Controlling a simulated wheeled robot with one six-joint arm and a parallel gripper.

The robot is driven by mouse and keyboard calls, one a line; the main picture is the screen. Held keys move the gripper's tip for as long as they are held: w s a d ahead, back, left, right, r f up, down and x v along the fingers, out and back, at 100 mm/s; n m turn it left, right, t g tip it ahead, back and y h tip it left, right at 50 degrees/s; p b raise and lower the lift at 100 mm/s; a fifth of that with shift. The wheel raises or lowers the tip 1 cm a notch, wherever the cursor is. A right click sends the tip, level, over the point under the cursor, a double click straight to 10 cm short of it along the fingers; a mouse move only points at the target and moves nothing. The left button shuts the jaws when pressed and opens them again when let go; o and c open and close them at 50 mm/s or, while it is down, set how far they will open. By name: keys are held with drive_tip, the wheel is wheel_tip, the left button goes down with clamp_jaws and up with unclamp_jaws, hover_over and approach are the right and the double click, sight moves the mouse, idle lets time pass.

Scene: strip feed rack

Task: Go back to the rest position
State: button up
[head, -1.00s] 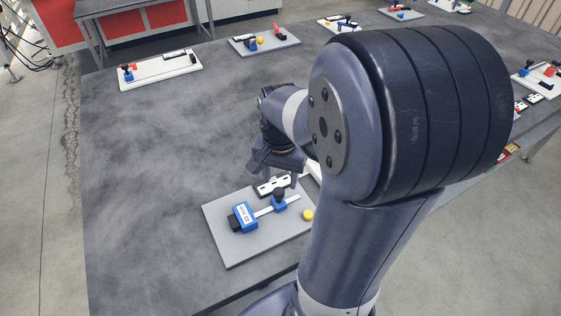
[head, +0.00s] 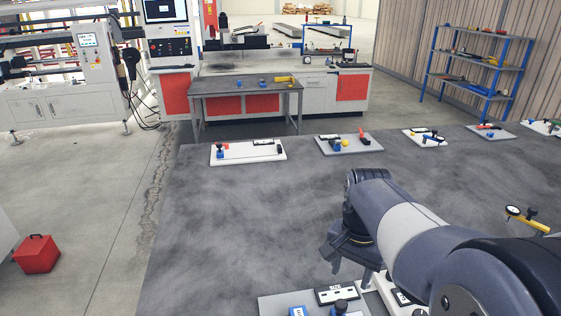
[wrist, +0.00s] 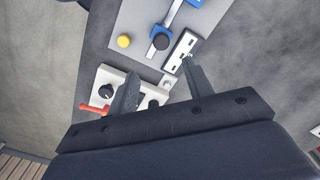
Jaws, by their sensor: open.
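My gripper (head: 350,270) hangs over the dark grey table (head: 230,230), near the front boards in the head view. In the wrist view its two fingers (wrist: 161,72) stand apart with nothing held between them. Beyond the fingers in the wrist view is a grey board (wrist: 135,25) with a blue rail fixture (wrist: 176,18), a black knob (wrist: 161,41), a yellow button (wrist: 124,41) and a white block with dark slots (wrist: 180,50). In the head view only the far part of this board shows at the bottom edge.
A white board (wrist: 108,73) with a black knob and a red handle (wrist: 92,109) lies below the left finger. Several fixture boards line the table's far edge, including a white one (head: 250,152). The table's middle left is clear. A red box (head: 37,254) sits on the floor.

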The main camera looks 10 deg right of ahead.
sight(341, 303)
wheel_tip(341, 303, down, 10)
drive_tip(key=shift+f, duration=0.25)
drive_tip(key=shift+a+f, duration=0.2)
drive_tip(key=shift+a, duration=0.55)
drive_tip(key=shift+d, duration=0.1)
